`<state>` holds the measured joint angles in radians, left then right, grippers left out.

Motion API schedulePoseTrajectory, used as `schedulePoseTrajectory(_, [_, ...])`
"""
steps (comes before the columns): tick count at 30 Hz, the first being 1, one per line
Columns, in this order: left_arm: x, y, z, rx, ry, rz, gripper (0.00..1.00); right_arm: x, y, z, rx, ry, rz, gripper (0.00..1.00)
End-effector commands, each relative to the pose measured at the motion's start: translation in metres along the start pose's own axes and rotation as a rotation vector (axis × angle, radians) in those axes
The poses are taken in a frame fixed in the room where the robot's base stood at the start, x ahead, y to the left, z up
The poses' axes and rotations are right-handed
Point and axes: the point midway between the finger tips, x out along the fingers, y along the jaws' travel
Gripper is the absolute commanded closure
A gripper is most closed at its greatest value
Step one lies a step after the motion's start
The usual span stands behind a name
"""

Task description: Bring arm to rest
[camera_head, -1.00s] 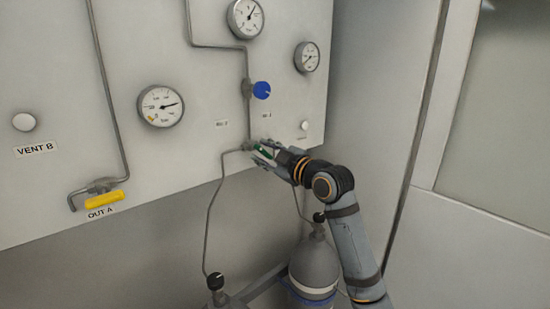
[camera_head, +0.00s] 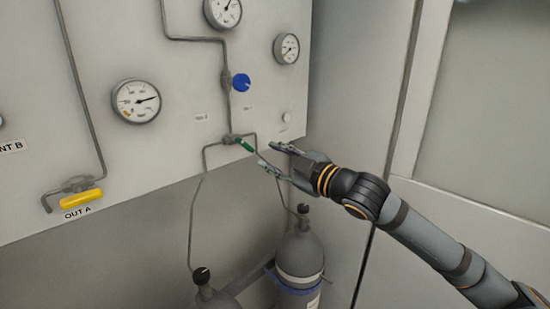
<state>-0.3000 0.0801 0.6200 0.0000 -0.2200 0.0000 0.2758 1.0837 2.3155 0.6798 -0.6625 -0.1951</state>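My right arm comes in from the lower right. Its gripper (camera_head: 272,156) is open and empty, with the two fingers spread apart. The fingertips are just right of the green valve handle (camera_head: 244,144) on the panel's lower pipe, with a small gap seen between them. The green handle tilts down to the right. My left gripper is not in view.
The wall panel (camera_head: 165,75) carries gauges (camera_head: 137,101), a blue knob (camera_head: 241,82) and a yellow handle (camera_head: 82,198) labelled OUT A. A grey gas cylinder (camera_head: 300,255) stands below my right gripper. A second cylinder (camera_head: 213,297) shows at the bottom. A pale wall lies right.

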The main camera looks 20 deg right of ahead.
Motion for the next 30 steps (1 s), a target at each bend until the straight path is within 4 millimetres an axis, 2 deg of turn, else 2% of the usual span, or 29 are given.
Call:
schedulePoseTrajectory(12, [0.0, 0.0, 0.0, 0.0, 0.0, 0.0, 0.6, 0.0, -0.001, 0.001, 0.002, -0.002, 0.0, 0.65])
schedulePoseTrajectory(14, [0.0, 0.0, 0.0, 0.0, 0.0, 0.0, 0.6, 0.001, -0.007, 0.007, 0.016, -0.017, -0.007, 0.65])
schedulePoseTrajectory(15, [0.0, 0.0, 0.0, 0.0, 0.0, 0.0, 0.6, 0.002, -0.016, 0.017, 0.036, -0.041, -0.016, 0.65])
schedulePoseTrajectory(17, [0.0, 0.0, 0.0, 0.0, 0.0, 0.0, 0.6, 0.002, -0.04, 0.04, 0.086, -0.102, -0.038, 0.65])
schedulePoseTrajectory(20, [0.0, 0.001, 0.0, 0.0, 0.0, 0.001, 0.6, -0.008, -0.099, 0.094, 0.211, -0.268, -0.087, 0.65])
schedulePoseTrajectory(21, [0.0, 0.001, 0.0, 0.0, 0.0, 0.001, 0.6, -0.017, -0.126, 0.117, 0.267, -0.351, -0.106, 0.65])
schedulePoseTrajectory(24, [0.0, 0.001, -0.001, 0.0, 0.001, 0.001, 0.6, -0.051, -0.19, 0.166, 0.398, -0.562, -0.144, 0.65])
schedulePoseTrajectory(27, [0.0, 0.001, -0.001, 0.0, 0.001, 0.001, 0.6, -0.09, -0.24, 0.2, 0.506, -0.753, -0.169, 0.65])
schedulePoseTrajectory(30, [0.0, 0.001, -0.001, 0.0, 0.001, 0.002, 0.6, -0.129, -0.28, 0.22, 0.592, -0.917, -0.186, 0.65])
